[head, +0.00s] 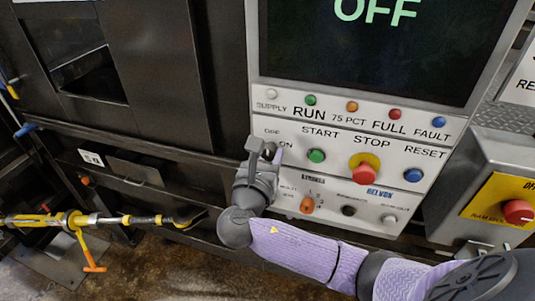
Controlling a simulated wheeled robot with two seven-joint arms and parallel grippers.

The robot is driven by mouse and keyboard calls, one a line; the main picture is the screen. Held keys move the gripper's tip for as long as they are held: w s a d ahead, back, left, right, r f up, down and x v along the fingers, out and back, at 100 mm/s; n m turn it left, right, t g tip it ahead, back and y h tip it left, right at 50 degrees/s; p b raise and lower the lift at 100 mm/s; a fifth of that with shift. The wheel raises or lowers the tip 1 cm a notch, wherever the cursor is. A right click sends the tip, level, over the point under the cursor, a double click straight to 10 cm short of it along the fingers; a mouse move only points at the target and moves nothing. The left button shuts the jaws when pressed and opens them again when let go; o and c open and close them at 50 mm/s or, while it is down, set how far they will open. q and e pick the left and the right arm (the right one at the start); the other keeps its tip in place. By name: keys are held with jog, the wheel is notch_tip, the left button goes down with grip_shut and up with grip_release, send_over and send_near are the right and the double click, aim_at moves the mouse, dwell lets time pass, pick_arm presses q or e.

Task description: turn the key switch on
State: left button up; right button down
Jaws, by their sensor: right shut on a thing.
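The control panel (337,148) fills the upper right of the head view. Its key switch is at the panel's left edge, beside OFF and ON lettering, and my fingers hide nearly all of it. My right gripper (266,150) reaches it from below and is shut on the key. I cannot tell the key's angle. The screen (365,45) above reads OFF. My left gripper is not in view.
Right of the key are a green START button (316,156), a red STOP button (366,167) on yellow and a blue RESET button (413,175). An orange selector (307,205) sits below, near my right arm. A red knob (518,212) is on the box at right.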

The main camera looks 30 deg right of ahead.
jog(key=shift+m, duration=1.2)
jog(key=m, duration=0.2)
jog(key=shift+m, duration=0.4)
jog(key=m, duration=0.3)
jog(key=shift+f+b, duration=0.1)
jog(key=shift+b, duration=0.2)
jog(key=shift+m+b, duration=0.4)
jog(key=shift+m, duration=1.3)
jog(key=shift+c, duration=1.1)
grip_release()
